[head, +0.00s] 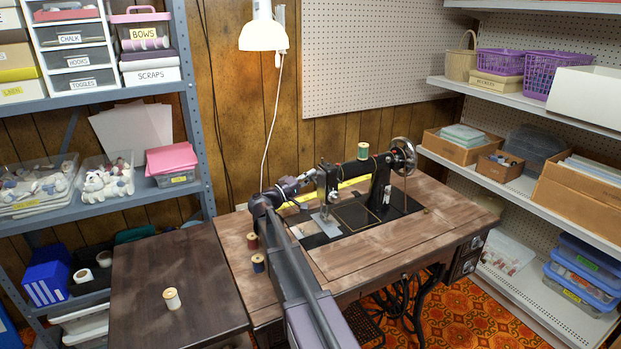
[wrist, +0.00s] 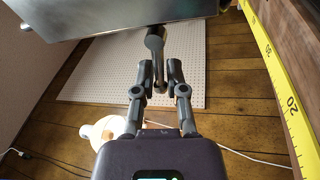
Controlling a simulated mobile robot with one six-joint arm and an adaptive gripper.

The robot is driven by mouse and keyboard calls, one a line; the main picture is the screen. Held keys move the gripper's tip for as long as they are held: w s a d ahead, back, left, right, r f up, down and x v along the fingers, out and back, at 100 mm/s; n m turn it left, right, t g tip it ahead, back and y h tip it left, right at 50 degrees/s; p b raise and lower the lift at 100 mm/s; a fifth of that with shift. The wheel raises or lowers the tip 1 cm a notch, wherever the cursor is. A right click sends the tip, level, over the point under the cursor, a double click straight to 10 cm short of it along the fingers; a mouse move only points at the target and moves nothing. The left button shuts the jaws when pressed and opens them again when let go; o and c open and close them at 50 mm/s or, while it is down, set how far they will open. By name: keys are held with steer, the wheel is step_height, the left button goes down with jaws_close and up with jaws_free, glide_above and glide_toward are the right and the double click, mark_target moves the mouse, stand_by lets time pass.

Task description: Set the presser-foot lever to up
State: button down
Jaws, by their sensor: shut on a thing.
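The black sewing machine (head: 374,184) stands on the wooden treadle table, with its head end on the left. My gripper (head: 313,177) reaches that head end from the left. In the wrist view, the grey presser-foot lever (wrist: 155,42) sticks out from the dark machine body (wrist: 105,14). My gripper (wrist: 160,72) is shut on the lever, with a finger on each side of its free end. In the head view my gripper and the machine head hide the lever. I cannot tell whether the lever is up or down.
A yellow measuring tape (head: 352,183) lies behind the machine and shows in the wrist view (wrist: 280,80). A green thread spool (head: 363,150) stands on top of the machine. Red (head: 252,241) and blue (head: 258,263) spools stand left of my arm. A white lamp (head: 263,36) hangs above.

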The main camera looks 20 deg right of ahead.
steer(key=shift+w, duration=0.1)
steer(key=c, duration=0.7)
jaws_free()
steer(key=shift+f+n, duration=0.1)
steer(key=shift+n, duration=0.2)
